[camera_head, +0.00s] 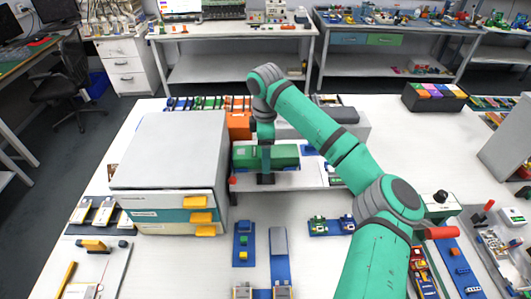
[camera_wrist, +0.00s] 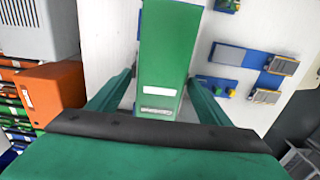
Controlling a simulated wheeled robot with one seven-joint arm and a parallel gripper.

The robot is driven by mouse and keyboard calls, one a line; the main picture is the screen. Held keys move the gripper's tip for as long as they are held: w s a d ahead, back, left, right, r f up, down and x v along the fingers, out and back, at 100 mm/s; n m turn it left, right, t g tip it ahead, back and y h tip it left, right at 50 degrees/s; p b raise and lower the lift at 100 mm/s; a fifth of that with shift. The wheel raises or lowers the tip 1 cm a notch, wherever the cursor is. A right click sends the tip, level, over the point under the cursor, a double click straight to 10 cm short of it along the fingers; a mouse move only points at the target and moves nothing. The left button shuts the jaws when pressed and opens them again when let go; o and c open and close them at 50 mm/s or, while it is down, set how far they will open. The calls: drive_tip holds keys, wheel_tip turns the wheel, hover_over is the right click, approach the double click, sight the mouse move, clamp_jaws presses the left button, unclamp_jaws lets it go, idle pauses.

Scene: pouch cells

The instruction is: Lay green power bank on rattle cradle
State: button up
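The green power bank (camera_head: 286,156) is a long green block with pale labels. It lies lengthwise left to right over a low white surface right of the drawer cabinet. It also shows in the wrist view (camera_wrist: 168,45). My gripper (camera_head: 265,179) points down at it, and one finger crosses in front of its near side. In the wrist view my fingers (camera_wrist: 160,78) stand on both sides of the power bank, close to its edges. Whether they press on it I cannot tell. I cannot surely tell which fixture is the rattle cradle.
A grey drawer cabinet (camera_head: 170,150) with yellow handles stands close on the left. An orange box (camera_head: 239,125) and a grey machine (camera_head: 350,128) stand behind. Blue plates (camera_head: 243,258) with small parts lie in front. Bare white table shows between them.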

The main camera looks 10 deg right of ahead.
wheel_tip(320, 180, up, 11)
drive_tip(key=shift+f, duration=0.1)
idle(0.7)
idle(0.6)
